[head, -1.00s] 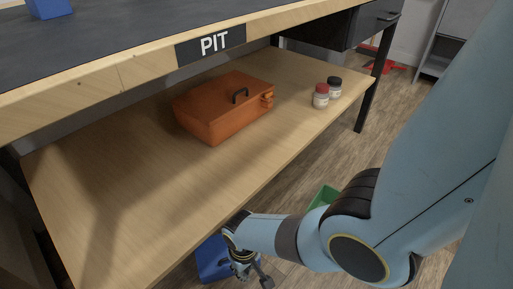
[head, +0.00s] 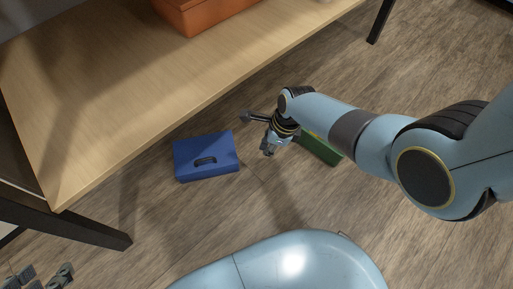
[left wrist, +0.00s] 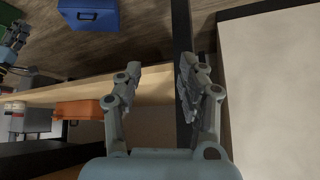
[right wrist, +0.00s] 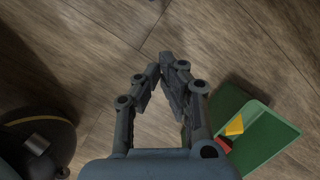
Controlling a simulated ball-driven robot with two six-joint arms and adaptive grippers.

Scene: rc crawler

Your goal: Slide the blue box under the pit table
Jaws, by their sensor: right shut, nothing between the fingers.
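My left gripper (head: 42,278) is at the bottom left corner, beyond the table leg. Its fingers are apart and empty in the left wrist view (left wrist: 160,72).
A green box (head: 320,148) stands on the floor right of my right gripper; it shows open with coloured things inside in the right wrist view (right wrist: 262,140). An orange case (head: 200,12) sits on the shelf. A dark table leg (head: 90,228) stands left of the blue box.

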